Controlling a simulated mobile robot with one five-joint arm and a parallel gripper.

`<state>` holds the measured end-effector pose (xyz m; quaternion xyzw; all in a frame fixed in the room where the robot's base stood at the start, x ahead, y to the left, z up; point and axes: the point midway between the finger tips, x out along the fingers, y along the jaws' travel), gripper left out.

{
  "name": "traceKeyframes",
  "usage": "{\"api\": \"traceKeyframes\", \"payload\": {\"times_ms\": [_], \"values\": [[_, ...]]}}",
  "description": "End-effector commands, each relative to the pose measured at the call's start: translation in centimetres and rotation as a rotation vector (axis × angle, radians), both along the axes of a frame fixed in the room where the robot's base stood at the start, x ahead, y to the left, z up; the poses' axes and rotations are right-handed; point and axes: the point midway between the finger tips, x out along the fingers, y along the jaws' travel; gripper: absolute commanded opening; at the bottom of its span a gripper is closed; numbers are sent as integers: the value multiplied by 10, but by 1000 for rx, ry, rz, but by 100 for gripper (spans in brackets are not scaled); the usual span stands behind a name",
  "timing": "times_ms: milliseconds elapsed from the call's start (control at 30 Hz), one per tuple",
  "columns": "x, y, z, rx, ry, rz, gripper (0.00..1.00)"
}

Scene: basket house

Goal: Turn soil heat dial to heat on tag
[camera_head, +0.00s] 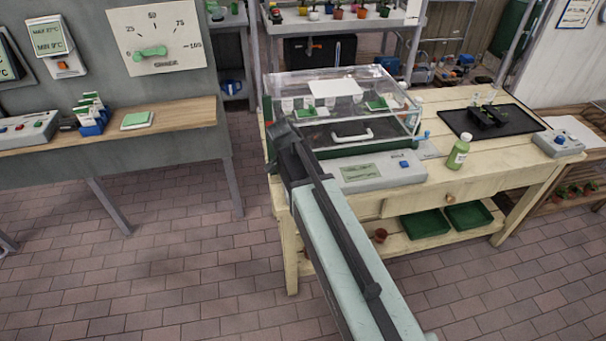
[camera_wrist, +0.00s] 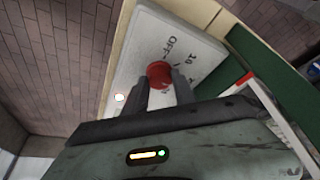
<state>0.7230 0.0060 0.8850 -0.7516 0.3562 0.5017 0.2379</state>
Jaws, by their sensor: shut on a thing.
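In the wrist view a round red dial (camera_wrist: 159,72) sits on a white control box (camera_wrist: 195,50). Dark lettering is printed around the dial, with "OFF" readable and other marks, turned in the picture. In the head view my arm's end (camera_head: 284,132) is at the left front corner of the clear-lidded propagator (camera_head: 345,90); the dial and fingertips are hidden there.
A wooden bench (camera_head: 400,205) carries the propagator, a grey display unit (camera_head: 368,170), a green bottle (camera_head: 458,153) and a black tray (camera_head: 500,125). In the wrist view a green wall (camera_wrist: 270,60) stands close on the right. Brick floor lies left of the bench.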

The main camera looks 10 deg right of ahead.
Motion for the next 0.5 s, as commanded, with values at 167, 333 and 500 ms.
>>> {"api": "traceKeyframes", "payload": {"times_ms": [167, 333, 500], "values": [[1, 1, 0, -1, 1, -50, 0], [0, 1, 0, 0, 1, -72, 0], [0, 1, 0, 1, 1, -75, 0]]}}
